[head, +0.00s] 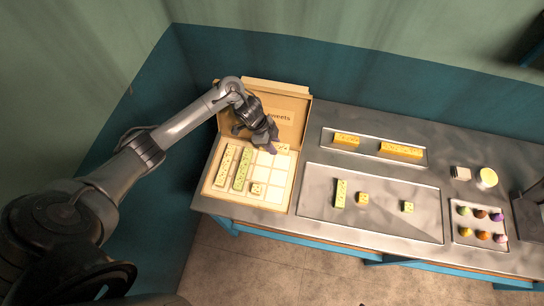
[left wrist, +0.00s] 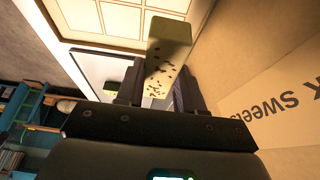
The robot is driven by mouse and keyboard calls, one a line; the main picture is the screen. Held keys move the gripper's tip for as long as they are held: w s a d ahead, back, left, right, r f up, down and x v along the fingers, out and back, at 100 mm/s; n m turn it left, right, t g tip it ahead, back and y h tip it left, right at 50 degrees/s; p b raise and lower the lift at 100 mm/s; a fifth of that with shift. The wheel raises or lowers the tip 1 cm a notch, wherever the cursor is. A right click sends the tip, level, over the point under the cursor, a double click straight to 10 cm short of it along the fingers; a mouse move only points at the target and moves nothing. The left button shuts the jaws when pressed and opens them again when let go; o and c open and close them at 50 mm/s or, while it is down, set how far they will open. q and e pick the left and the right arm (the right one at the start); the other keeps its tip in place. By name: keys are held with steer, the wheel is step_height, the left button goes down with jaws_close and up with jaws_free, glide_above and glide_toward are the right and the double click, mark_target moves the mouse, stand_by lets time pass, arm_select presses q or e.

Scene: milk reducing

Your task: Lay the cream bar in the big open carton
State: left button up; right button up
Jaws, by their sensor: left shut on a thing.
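The big open carton (head: 271,196) stands at the left end of the table with its lid raised at the back. Its inside is split into square cells. My left gripper (head: 271,149) is over the carton's back part, in front of the lid. In the left wrist view my left gripper (left wrist: 155,95) is shut on the cream bar (left wrist: 163,70), a pale block with dark specks. In the head view the gripper mostly hides the bar; a small yellowish piece (head: 283,149) shows beside the fingertips, and I cannot tell whether it is the held bar. My right gripper is out of view.
Two long speckled bars (head: 242,170) and a small square piece (head: 257,189) lie in the carton. Right of it are a back tray (head: 368,154) with yellow bars, a front tray (head: 385,222) with smaller pieces, and a tray of coloured balls (head: 480,242). Several right-hand cells are bare.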

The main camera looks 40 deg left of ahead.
arm_select(q)
steer(key=shift+a+f+b, duration=0.1)
steer(key=shift+f+b, duration=0.35)
steer(key=shift+f, duration=4.05)
steer(key=shift+f, duration=0.1)
steer(key=shift+f, duration=0.15)
steer(key=o, duration=1.1)
steer(key=shift+r, duration=0.2)
